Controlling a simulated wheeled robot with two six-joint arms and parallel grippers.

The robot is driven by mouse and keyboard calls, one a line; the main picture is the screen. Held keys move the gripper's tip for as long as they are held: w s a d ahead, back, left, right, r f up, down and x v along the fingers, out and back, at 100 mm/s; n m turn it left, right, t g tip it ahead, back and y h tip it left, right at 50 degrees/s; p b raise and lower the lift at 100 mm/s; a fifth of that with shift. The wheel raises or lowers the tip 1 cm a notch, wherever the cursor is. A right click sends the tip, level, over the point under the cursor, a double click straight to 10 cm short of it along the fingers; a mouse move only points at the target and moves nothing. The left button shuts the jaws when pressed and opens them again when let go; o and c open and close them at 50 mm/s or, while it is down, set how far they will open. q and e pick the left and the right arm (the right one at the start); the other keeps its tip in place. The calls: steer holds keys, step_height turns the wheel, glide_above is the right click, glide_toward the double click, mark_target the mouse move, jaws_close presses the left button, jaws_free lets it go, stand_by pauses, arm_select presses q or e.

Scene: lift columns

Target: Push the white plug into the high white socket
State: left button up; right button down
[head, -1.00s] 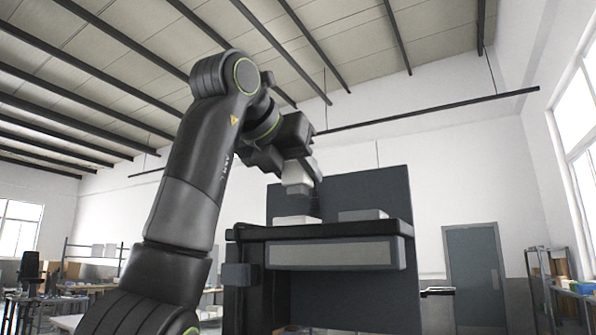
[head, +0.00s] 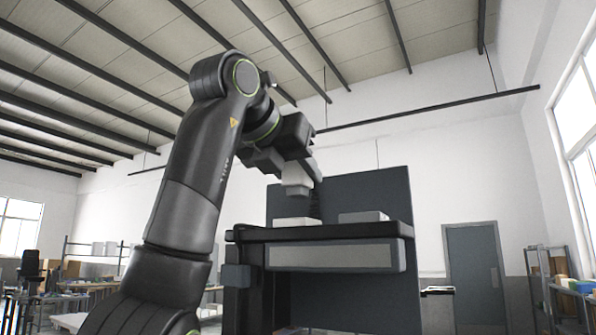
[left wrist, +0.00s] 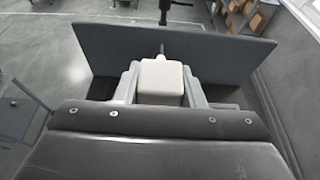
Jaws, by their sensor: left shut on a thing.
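My left gripper (head: 298,176) is shut on the white plug (head: 295,188), which hangs below it, above the high shelf. In the left wrist view the plug (left wrist: 161,80) shows as a pale block between the two fingers. The high white socket (head: 297,222) is a low pale block on the left part of the shelf top. It lies under the plug, with a visible gap between them. The socket's opening cannot be seen from below, and the socket is hidden in the left wrist view. My right gripper is not in view.
A greyer block (head: 363,216) sits on the shelf (head: 335,232) to the right of the white socket. A dark upright panel (head: 365,190) stands behind both, also seen in the left wrist view (left wrist: 215,52). The air above the shelf is clear.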

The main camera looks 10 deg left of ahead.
mark_target(298, 197)
arm_select(q)
steer(key=shift+f+b, duration=1.9)
steer(key=shift+f, duration=0.45)
stand_by(0.6)
steer(key=o, duration=1.1)
steer(key=shift+c, duration=0.2)
steer(key=shift+o, duration=0.5)
steer(key=o, duration=0.5)
steer(key=shift+r, duration=0.1)
steer(key=shift+r+p, duration=3.5)
steer(key=shift+p, duration=0.15)
